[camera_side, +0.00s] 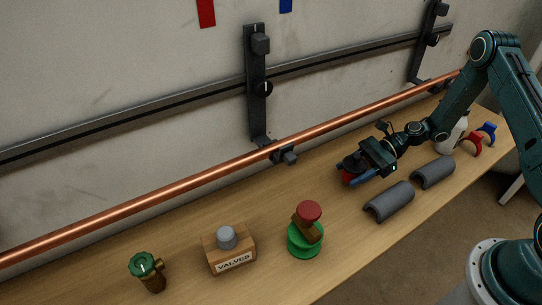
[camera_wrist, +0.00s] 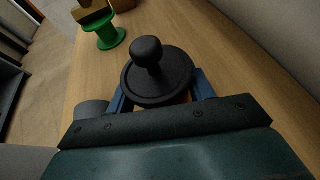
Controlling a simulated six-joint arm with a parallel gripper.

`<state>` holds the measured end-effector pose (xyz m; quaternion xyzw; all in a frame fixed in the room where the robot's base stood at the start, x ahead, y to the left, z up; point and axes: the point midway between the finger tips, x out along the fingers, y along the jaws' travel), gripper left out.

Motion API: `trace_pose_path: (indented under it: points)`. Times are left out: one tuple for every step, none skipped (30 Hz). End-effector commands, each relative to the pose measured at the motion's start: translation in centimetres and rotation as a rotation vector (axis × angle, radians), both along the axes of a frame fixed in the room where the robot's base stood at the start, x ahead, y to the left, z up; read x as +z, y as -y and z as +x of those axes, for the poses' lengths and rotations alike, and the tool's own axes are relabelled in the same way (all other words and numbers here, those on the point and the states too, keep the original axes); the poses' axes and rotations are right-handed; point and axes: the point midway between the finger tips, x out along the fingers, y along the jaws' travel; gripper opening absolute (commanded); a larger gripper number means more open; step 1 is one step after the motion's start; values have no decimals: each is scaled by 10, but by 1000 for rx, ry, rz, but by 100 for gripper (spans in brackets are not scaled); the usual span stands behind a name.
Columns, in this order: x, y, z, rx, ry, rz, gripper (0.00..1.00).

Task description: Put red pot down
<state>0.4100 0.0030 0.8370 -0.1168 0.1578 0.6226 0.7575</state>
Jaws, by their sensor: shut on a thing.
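The red pot (camera_side: 347,179) is at my gripper in the side view, its dark lid on top and only a little red showing below. In the wrist view its round black lid with a knob (camera_wrist: 158,75) sits between the blue fingers. My gripper (camera_side: 358,177) is shut on the pot, one finger on each side; it also shows in the wrist view (camera_wrist: 160,95). The pot looks upright and low over the wooden bench (camera_side: 190,215). I cannot tell whether its base touches the bench, since the body is mostly hidden.
A green stand (camera_side: 305,240) with a red-topped brown valve is left of my gripper. Beyond it are the VALVES box (camera_side: 231,250) and a green-handled valve (camera_side: 146,269). Grey half-round covers (camera_side: 390,202) lie near the front edge. A copper pipe (camera_side: 190,175) runs along the wall.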

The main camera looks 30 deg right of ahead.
Motion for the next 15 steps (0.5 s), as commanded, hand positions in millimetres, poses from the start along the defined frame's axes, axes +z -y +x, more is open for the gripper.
trace_pose_path:
  points:
    - [-5, 0, 0, 0, -1, 2, 17]
    - [-8, 0, 0, 0, -1, 2, 17]
    - [-12, 0, 0, 0, -1, 2, 17]
    - [-15, 0, 0, 0, -2, 2, 17]
    - [-18, 0, 0, 0, -2, 2, 17]
    - [-22, 0, 0, -1, -1, 2, 17]
    - [-24, 0, 0, 0, -1, 1, 17]
    - [-26, 0, 0, 0, -1, 1, 17]
    - [-28, 0, 0, 1, -1, 1, 17]
    - [-29, 0, 0, 1, -1, 1, 17]
    - [-30, 0, 0, 1, 0, 1, 17]
    - [-30, 0, 0, 0, 0, 1, 17]
    - [-30, 0, 0, 0, 0, 1, 17]
    - [-30, 0, 0, 0, 0, 1, 17]
    - [-30, 0, 0, 0, 0, 1, 17]
